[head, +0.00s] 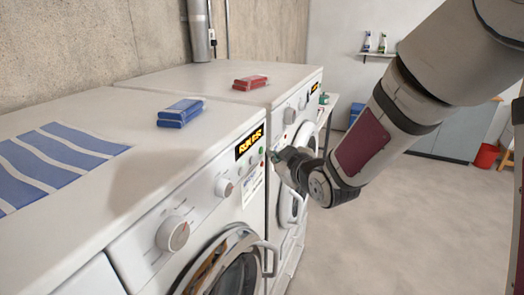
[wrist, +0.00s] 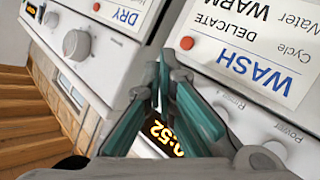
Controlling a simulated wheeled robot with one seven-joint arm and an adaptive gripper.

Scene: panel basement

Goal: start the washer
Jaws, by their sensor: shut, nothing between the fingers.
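The nearer white machine (head: 110,215) has a control panel with a lit yellow display (head: 250,141), a large knob (head: 173,234), a smaller knob (head: 224,187) and small buttons at its right end. In the wrist view a label reading WASH (wrist: 270,72), DELICATE, WARM lies on a white panel, with a small red button (wrist: 186,43) beside it. Round buttons marked Power (wrist: 275,150) and another word lie lower right. My gripper (head: 275,158) is shut and empty, its tips close to the panel's right end. In the wrist view its fingers (wrist: 163,62) partly cover the display. Contact cannot be told.
A second white machine (head: 292,108) stands behind; the wrist view shows a DRY label (wrist: 124,17). A blue box (head: 181,112) and red box (head: 250,82) lie on the tops. Open floor (head: 400,230) lies to the right. The nearer round door (head: 225,270) has a protruding handle.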

